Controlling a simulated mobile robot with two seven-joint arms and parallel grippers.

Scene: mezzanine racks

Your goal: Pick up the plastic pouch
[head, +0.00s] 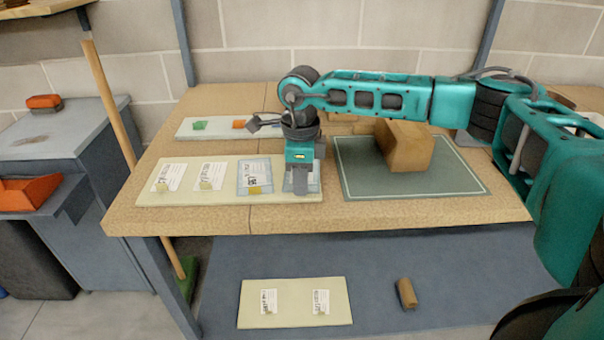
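A clear bluish plastic pouch (254,171) with a white label and a yellowish item inside lies flat on a cream board (228,197) at the table's front left. My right gripper (302,186) points down just right of it, over another pale pouch-like piece at the board's right end, which it mostly covers. The fingers hide that piece, so I cannot tell whether they touch it or how far apart they are. My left gripper is not in view.
Two white cards (168,177) with small yellowish items lie further left on the board. A brown box (404,146) stands on a green-grey mat (440,182) to the right. A white strip (217,126) with small coloured pieces lies behind. A lower shelf (378,275) holds another board.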

